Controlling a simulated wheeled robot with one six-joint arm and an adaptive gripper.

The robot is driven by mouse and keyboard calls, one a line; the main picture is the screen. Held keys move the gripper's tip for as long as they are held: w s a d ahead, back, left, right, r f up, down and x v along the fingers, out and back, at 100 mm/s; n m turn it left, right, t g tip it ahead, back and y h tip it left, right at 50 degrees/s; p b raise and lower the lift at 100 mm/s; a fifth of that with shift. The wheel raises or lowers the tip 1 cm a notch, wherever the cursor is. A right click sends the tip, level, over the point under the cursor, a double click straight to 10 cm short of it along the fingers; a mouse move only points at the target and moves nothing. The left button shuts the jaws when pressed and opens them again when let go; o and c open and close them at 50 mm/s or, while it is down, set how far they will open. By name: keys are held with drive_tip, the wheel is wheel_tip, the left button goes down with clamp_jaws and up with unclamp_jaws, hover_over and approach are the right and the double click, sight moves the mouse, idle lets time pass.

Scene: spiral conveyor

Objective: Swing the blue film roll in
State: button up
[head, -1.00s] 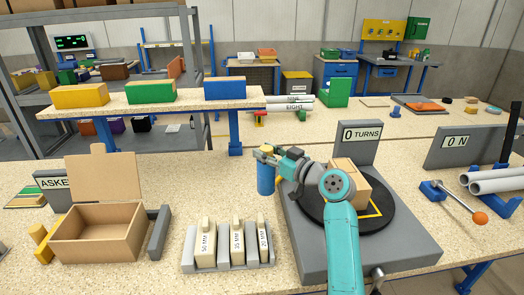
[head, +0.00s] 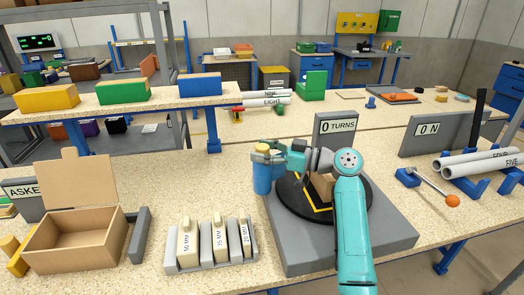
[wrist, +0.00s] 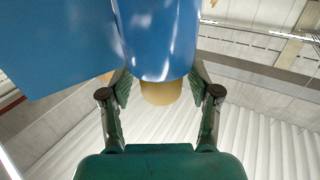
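The blue film roll (head: 262,179) is upright at the left edge of the grey turntable base (head: 342,252), beside the black round plate (head: 287,194). A brown carton (head: 322,187) stands on the plate, partly hidden by my arm.
An open cardboard box (head: 75,240) stands on the left. A grey rack (head: 214,262) holds several cream blocks. A lever with an orange knob (head: 452,200) and grey pipes (head: 485,162) are on the right. A flat blue surface (wrist: 55,45) fills the wrist view's upper left.

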drive_tip(key=v, duration=1.2)
drive_tip(key=shift+f, duration=0.1)
drive_tip(key=shift+s, duration=0.1)
